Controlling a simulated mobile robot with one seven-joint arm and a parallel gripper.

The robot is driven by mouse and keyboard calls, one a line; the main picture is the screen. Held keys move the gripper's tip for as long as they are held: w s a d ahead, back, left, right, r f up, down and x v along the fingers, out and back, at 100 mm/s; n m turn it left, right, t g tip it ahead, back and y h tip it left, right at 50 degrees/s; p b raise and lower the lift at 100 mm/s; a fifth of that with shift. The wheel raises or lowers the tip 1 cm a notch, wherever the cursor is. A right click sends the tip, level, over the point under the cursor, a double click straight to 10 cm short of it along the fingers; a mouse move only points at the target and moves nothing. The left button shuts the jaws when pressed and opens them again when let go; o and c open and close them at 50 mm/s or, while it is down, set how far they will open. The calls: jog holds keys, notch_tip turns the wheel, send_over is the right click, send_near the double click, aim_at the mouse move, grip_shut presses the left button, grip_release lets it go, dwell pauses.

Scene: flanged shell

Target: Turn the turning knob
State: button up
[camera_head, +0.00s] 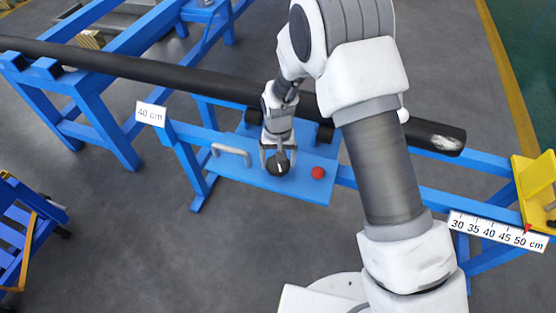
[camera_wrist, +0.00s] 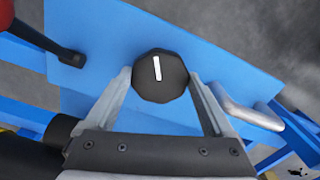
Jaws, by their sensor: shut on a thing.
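The turning knob (camera_head: 279,164) is a dark, faceted knob on a flat blue panel (camera_head: 305,188). In the wrist view the knob (camera_wrist: 161,80) shows a white pointer line, close to upright in the picture and tilted slightly. My gripper (camera_head: 276,158) reaches down onto the knob from above. In the wrist view the two grey fingers of my gripper (camera_wrist: 162,88) stand on the left and right sides of the knob and are shut on it.
A red ball-shaped knob (camera_head: 318,173) stands right of the turning knob; its dark stem shows in the wrist view (camera_wrist: 70,58). A silver handle (camera_head: 231,153) is left on the panel. A long black pipe (camera_head: 180,74) lies behind. A yellow block (camera_head: 536,190) stands far right.

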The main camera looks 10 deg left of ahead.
aim_at(279, 163)
jog(key=n, duration=0.5)
jog(key=shift+d+n, duration=0.1)
jog(key=shift+n, duration=0.2)
jog(key=n+p, duration=0.1)
jog(key=n, duration=0.4)
jog(key=shift+w+n, duration=0.1)
jog(key=shift+n, duration=0.6)
jog(key=o, duration=1.1)
notch_tip(279, 163, up, 18)
jog(key=p, duration=0.4)
jog(key=shift+f+p, duration=0.25)
jog(key=shift+p, duration=0.05)
